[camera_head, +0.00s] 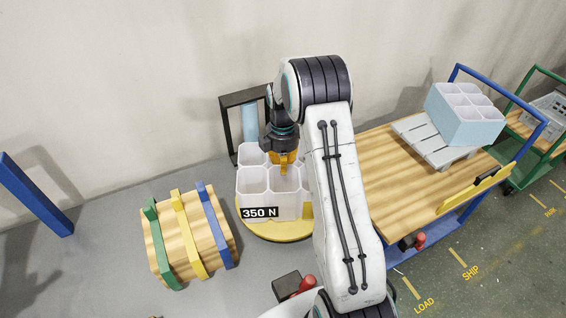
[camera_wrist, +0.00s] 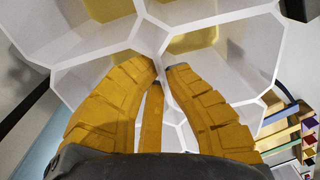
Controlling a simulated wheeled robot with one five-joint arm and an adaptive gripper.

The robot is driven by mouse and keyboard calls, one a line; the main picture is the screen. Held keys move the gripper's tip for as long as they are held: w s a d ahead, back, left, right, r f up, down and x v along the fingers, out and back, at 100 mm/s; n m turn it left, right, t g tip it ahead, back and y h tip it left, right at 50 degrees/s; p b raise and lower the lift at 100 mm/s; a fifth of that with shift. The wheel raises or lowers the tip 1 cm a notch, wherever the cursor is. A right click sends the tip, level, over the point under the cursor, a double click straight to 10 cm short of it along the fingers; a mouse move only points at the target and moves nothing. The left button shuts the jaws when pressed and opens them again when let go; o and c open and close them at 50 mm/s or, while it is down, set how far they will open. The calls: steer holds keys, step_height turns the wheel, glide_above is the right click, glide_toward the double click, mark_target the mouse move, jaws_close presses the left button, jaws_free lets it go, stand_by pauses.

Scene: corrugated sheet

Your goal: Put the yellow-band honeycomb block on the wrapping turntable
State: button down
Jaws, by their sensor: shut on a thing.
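The white honeycomb block (camera_head: 283,205) has open hexagonal cells, a black "350 N" label and a yellow patch at its front right. It stands upright over the round yellow wrapping turntable (camera_head: 275,232), whose front rim shows below it. I cannot tell whether a thin gap lies between them. My gripper (camera_head: 285,168) points down at the block's top from behind my arm. In the wrist view, the orange fingers of my gripper (camera_wrist: 166,72) are shut on a wall junction of the honeycomb block (camera_wrist: 95,42). Yellow shows through some cells. My arm hides the block's right side.
A black frame with a light blue roll (camera_head: 250,118) stands behind the turntable. A wooden stack with green, yellow and blue bars (camera_head: 188,240) lies left. Right, a wooden-topped cart (camera_head: 385,190) bears a pale pallet (camera_head: 425,140) and a light blue honeycomb block (camera_head: 463,120).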

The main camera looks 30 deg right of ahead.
steer(key=shift+w+f, duration=0.1)
steer(key=shift+f, duration=0.35)
steer(key=c, duration=1.4)
jaws_free()
